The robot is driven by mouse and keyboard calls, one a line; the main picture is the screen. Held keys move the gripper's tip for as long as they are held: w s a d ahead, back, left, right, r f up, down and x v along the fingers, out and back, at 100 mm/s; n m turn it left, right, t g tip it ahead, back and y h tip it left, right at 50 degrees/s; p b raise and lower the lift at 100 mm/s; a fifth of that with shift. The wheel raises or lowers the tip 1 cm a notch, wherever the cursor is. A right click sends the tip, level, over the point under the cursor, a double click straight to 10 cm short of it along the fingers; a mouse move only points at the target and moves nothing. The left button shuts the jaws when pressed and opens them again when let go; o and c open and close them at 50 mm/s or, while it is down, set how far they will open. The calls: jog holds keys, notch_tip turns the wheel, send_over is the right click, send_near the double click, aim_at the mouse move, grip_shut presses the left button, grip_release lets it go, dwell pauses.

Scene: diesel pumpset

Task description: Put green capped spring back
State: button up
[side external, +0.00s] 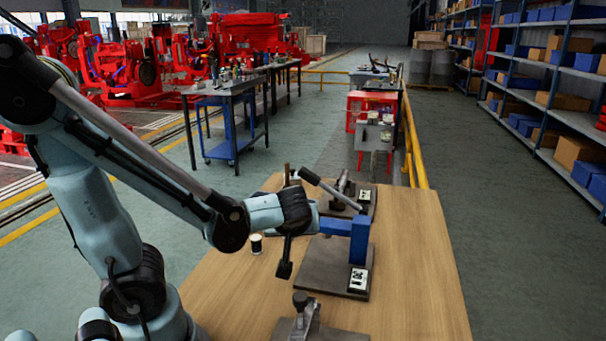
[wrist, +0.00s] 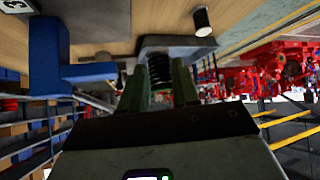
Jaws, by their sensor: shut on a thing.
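In the wrist view, my gripper (wrist: 160,78) is shut on a dark coiled spring (wrist: 159,68), with one greenish finger on each side. The spring's cap cannot be made out clearly. The blue fixture (wrist: 48,58) stands left of the fingers, and its side arm reaches toward them. In the side external view, this blue fixture (side external: 358,240) stands upright on a grey base plate, just right of my wrist.
A black-and-white cylinder (side external: 256,244) stands on the wooden table (side external: 415,270) left of my wrist; it shows in the wrist view (wrist: 202,20). Another grey plate with a lever (side external: 345,195) lies behind. A clamp-like fixture (side external: 301,315) stands in front. The table's right side is clear.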

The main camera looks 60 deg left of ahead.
jog(key=s+a+f+n+g, duration=0.1)
jog(key=s+a+n+g, duration=0.45)
jog(key=n+g, duration=0.35)
jog(key=shift+s+a+f+n+h, duration=0.1)
jog(key=shift+s+f+n, duration=0.2)
jog(key=shift+f, duration=1.1)
jog(key=shift+s+d+f+n+h, duration=0.15)
jog(key=shift+f+n, duration=0.3)
jog(key=shift+f, duration=0.95)
jog(key=shift+s+a+f+n+h, duration=0.1)
jog(key=shift+s+a+f+n, duration=0.2)
jog(key=shift+f, duration=1.1)
jog(key=shift+w+d, duration=0.1)
jog(key=shift+d, duration=0.05)
jog(key=o, duration=0.9)
